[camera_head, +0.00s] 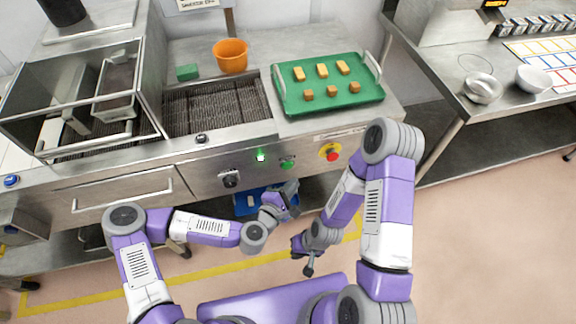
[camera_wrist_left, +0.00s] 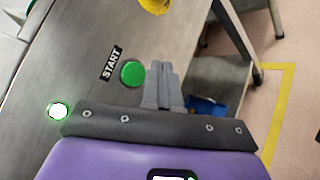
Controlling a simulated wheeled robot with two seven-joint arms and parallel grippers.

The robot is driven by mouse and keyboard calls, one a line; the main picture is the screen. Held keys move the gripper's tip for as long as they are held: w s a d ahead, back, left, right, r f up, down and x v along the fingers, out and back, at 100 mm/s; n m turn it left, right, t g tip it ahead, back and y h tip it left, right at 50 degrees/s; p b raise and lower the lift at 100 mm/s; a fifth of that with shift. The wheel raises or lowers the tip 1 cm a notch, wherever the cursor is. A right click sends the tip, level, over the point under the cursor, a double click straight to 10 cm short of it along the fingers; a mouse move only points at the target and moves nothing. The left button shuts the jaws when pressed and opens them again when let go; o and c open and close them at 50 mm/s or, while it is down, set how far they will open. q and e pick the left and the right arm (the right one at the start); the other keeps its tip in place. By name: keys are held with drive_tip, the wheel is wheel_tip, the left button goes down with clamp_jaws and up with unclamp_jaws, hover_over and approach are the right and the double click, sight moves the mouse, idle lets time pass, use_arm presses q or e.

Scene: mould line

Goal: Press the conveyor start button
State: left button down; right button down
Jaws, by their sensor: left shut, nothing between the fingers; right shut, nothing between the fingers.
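The green start button (camera_head: 287,163) is on the front panel of the steel counter. In the left wrist view the round green button (camera_wrist_left: 132,73) sits beside a black START label (camera_wrist_left: 111,63). My left gripper (camera_head: 292,186) is just below the button in the head view, with its fingers shut and empty. In the left wrist view the shut fingertips (camera_wrist_left: 160,68) appear just right of the button, with a small gap in the picture; the depth to the panel is unclear. My right gripper (camera_head: 308,268) hangs low, shut and empty, away from the panel.
A lit green lamp (camera_head: 261,156) is left of the button; a red stop button on yellow (camera_head: 330,152) is to its right. A black knob (camera_head: 230,178) is further left. A green tray (camera_head: 328,105) with several small blocks and an orange bowl (camera_head: 231,56) stand above on the counter.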

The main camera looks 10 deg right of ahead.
use_arm(q)
drive_tip(key=shift+s, duration=1.1)
drive_tip(key=s+a+f+m+g+y+p, duration=0.2)
drive_tip(key=s+a+f+m+g, duration=0.55)
drive_tip(key=f+m, duration=0.2)
drive_tip(key=s+a+f+m+g+y, duration=0.1)
drive_tip(key=s+a+m+y, duration=0.1)
drive_tip(key=a, duration=0.4)
drive_tip(key=s+a+f+m+g+y+p, duration=0.1)
drive_tip(key=s+a+f+m+g+y, duration=0.1)
drive_tip(key=a, duration=0.5)
drive_tip(key=shift+s+f, duration=0.25)
drive_tip(key=shift+s, duration=0.6)
drive_tip(key=shift+a, duration=0.1)
